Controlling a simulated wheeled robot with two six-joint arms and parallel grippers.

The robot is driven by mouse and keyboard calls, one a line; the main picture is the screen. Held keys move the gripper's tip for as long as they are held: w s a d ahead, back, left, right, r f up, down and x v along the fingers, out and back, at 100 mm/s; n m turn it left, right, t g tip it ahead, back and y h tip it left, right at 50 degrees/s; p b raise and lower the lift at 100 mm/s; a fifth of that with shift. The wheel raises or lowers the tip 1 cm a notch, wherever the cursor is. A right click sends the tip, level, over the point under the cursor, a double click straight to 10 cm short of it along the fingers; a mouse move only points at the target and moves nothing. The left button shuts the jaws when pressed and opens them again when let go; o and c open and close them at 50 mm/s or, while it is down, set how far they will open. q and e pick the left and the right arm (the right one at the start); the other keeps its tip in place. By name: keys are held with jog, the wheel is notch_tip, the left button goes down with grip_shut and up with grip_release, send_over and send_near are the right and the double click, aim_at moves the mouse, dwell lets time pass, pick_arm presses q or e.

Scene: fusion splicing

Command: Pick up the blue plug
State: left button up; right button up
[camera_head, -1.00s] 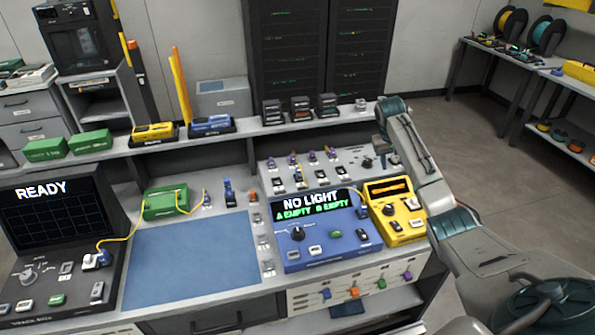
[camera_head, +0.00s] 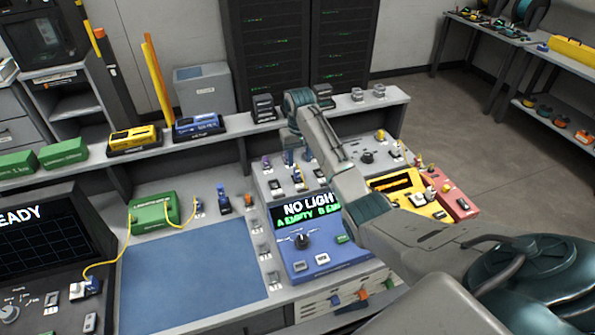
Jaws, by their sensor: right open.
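A small upright blue plug (camera_head: 223,198) stands on the bench behind the blue mat, between the green box and the test panel. Another small blue piece (camera_head: 335,300) shows on the white front below the blue panel. My right arm reaches in from the right, and its gripper (camera_head: 299,158) points down over the back of the grey panel. The gripper is open, small and partly hidden by its wrist. It is apart from the upright blue plug, to its right. My left gripper is not in view.
The blue mat (camera_head: 190,275) is clear. A green box (camera_head: 153,207) with a yellow cable stands behind it. The blue "NO LIGHT" panel (camera_head: 325,255) and yellow device (camera_head: 400,185) lie near my right arm. A raised shelf (camera_head: 235,133) runs behind the bench.

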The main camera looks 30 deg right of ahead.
aim_at(297, 169)
jog(key=shift+f, duration=0.3)
jog(key=shift+w+a+f+p, duration=0.1)
jog(key=shift+w+f+p, duration=0.1)
jog(key=shift+f+p, duration=0.1)
jog(key=f, duration=0.1)
jog(key=f+p, duration=0.2)
jog(key=shift+w+a+f, duration=0.15)
jog(key=shift+w+f, duration=0.1)
jog(key=shift+f, duration=0.55)
jog(key=shift+s+f, duration=0.1)
jog(key=shift+f, duration=0.05)
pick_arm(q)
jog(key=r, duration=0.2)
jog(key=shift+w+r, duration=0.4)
pick_arm(e)
grip_shut()
